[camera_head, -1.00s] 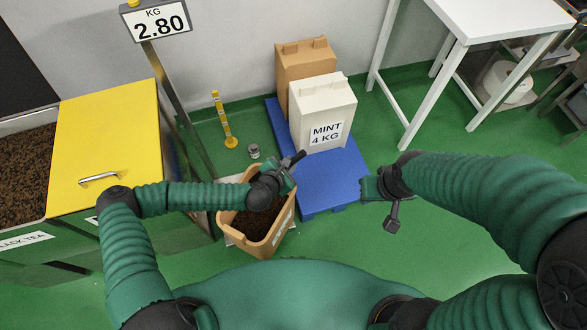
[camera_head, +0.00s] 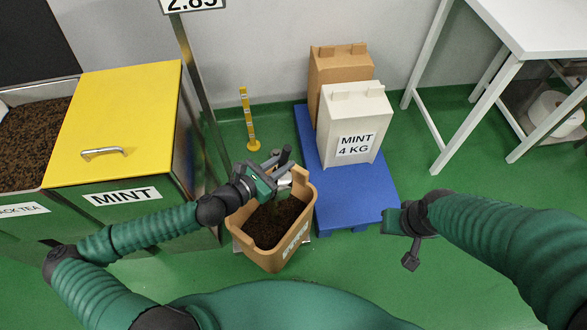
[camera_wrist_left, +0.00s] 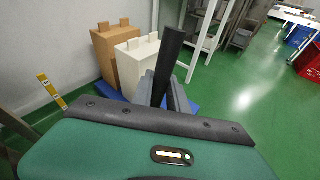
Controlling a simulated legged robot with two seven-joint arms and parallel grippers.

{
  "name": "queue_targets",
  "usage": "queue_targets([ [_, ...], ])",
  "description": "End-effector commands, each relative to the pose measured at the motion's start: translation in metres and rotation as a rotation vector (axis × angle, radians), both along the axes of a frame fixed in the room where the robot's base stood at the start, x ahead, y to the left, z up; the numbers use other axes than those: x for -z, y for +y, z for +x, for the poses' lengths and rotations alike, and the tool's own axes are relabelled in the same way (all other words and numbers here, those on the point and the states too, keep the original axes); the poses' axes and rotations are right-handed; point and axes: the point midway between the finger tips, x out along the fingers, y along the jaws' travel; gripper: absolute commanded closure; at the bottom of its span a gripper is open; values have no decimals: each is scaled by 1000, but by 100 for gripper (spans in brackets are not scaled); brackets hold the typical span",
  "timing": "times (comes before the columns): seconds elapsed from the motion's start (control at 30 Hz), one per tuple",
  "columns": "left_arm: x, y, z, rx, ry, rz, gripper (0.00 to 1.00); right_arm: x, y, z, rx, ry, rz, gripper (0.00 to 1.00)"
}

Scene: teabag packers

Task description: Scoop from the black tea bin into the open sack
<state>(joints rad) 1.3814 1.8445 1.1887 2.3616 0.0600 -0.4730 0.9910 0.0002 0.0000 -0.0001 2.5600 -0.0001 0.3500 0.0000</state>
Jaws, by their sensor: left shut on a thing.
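The open tan sack (camera_head: 273,259) stands upright on the floor scale, with dark tea (camera_head: 275,222) inside. My left gripper (camera_head: 283,166) is over the sack's back rim, shut on a dark scoop handle (camera_wrist_left: 168,62). A small pale metallic part, likely the scoop (camera_head: 284,184), shows just below the gripper; most of it is hidden. The black tea bin (camera_head: 22,209) is at the far left, open and full of dark leaves. My right gripper (camera_head: 408,240) hangs empty in front of the blue pallet; its finger gap is not clear.
The yellow-lidded mint bin (camera_head: 125,115) is closed, between the tea bin and the sack. The scale display (camera_head: 190,4) on its post is cut off at the top. A blue pallet (camera_head: 350,207) holds a white mint sack (camera_head: 354,112) and a tan one (camera_head: 337,65). A yellow marker post (camera_head: 248,118) stands behind.

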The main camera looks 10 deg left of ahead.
Motion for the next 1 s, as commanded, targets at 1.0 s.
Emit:
queue_targets([
  [1.0, 7, 109, -28, -2, -161, -602, 100, 107, 0, 0, 0, 0, 0, 68],
])
